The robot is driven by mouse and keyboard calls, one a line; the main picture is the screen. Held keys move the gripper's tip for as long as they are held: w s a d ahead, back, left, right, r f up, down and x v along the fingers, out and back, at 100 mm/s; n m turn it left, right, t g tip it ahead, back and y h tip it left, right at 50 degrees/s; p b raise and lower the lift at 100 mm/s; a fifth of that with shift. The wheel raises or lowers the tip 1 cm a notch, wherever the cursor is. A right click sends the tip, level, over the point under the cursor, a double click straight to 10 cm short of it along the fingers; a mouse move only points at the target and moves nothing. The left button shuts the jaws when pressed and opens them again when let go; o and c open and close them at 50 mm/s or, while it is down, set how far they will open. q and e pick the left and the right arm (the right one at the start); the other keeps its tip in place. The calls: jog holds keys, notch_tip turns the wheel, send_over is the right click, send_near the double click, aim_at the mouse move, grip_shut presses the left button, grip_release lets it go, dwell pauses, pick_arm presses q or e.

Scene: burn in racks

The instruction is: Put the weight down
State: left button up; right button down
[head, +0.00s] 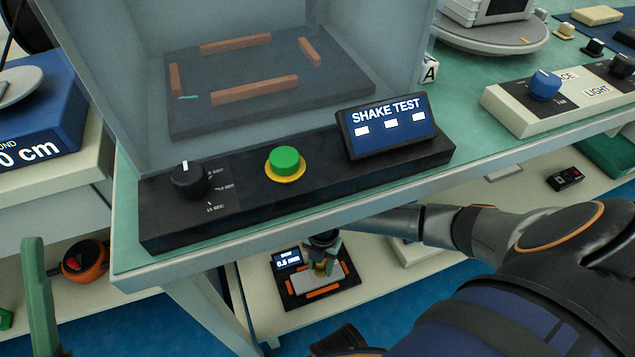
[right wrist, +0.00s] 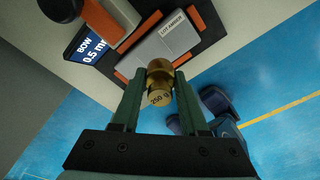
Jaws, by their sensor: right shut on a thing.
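A small brass weight (right wrist: 159,84), marked 250 g, is between the green fingers of my right gripper (right wrist: 158,92), which is shut on it. In the head view my right gripper (head: 323,258) reaches under the bench to the lower shelf. It is over a silver plate (head: 318,277) lying in a black fixture (head: 347,296) with orange bars. The plate also shows in the right wrist view (right wrist: 165,50), behind the weight. I cannot tell whether the weight touches it. A green finger, apparently of my left gripper (head: 42,295), shows at the lower left, its opening unclear.
A small display (head: 287,259) reading 0.5 mm stands at the fixture's back left. Above is the bench with the shake test panel (head: 387,126), a green button (head: 285,160) and a black knob (head: 188,179). The bench's front edge overhangs the lower shelf (head: 410,251).

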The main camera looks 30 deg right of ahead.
aim_at(318, 270)
jog(key=shift+w+f, duration=0.25)
jog(key=f+b, duration=0.1)
jog(key=f, duration=0.1)
jog(key=f+b, duration=0.1)
jog(key=b, duration=0.1)
jog(key=shift+w+a+f, duration=0.15)
jog(key=shift+w+f, duration=0.05)
jog(key=shift+f, duration=0.15)
jog(key=shift+r, duration=0.15)
jog(key=c, duration=0.9)
grip_release()
jog(key=shift+f, duration=0.2)
jog(key=o, duration=0.5)
jog(key=shift+c, duration=0.2)
jog(key=shift+r, duration=0.1)
jog(key=r+p, duration=0.1)
jog(key=r, duration=0.1)
jog(key=r+p, duration=0.1)
jog(key=r, duration=0.2)
jog(key=r+p, duration=0.2)
jog(key=shift+w+d+r, duration=0.2)
jog(key=shift+d+r, duration=0.1)
jog(key=shift+r, duration=0.05)
